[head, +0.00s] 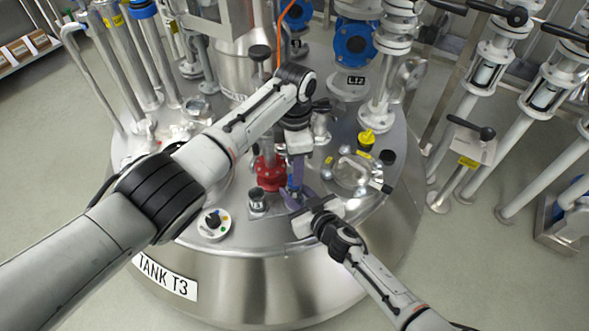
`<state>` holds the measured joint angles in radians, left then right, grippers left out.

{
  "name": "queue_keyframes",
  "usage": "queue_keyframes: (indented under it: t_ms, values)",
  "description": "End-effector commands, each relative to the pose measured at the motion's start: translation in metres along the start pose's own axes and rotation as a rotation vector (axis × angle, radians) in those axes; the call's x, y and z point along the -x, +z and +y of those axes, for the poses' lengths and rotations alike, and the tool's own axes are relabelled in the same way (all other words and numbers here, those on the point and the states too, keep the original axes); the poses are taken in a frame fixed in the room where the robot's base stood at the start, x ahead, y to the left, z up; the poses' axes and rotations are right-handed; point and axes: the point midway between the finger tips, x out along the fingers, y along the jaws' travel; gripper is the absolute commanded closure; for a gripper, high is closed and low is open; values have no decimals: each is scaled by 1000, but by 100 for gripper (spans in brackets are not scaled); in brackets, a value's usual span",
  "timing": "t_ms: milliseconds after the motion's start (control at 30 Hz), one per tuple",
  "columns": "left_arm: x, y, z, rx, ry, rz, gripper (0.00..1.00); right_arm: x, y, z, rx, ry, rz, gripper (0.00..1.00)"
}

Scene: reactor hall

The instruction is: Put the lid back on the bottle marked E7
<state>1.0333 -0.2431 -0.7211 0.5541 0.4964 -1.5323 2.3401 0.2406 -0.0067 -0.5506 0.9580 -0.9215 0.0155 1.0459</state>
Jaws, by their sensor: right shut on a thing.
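A small, partly hidden bottle (293,192) with blue on it stands on the metal tank top, near the middle of the head view. Any marking on it is too small to read. My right gripper (297,200) comes in from the lower right, with its purple fingers closed around the bottle low down. My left gripper (297,170) points straight down above the bottle, with its purple fingers close over it. Whether the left fingers hold a lid is too small and too covered to tell. I cannot make out a separate lid.
A red flanged fitting (270,174) stands just behind and left of the bottle. A short clear fitting with a dark top (258,201) and a round dial (214,222) are to the left. A yellow-topped fitting (366,139) is right. Pipes crowd the back of tank T3 (250,275).

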Motion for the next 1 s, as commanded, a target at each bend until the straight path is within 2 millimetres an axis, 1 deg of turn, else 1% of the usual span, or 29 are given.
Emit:
queue_keyframes:
  t_ms: [33, 300, 433, 700, 733, 967, 1000]
  values:
    - [-9, -1, 0, 2, -1, 4, 58, 0, 0, 0, 0, 0, 0, 100]
    - [-30, 0, 0, 0, 1, 0, 58, 0, 0, 0, 0, 0, 0, 100]
    - [-33, 0, 0, -1, 2, 0, 58, 0, 0, 0, 0, 0, 0, 100]
    - [-34, 0, 1, 0, 3, -1, 58, 0, 0, 0, 0, 0, 0, 100]
    - [-34, 0, 1, 0, 3, -1, 60, 0, 0, 0, 0, 0, 0, 100]
    - [-34, 0, 1, 0, 3, 0, 98, 0, 0, 0, 0, 0, 0, 100]
    - [-34, 0, 1, 0, 3, 0, 100, 0, 0, 0, 0, 0, 0, 100]
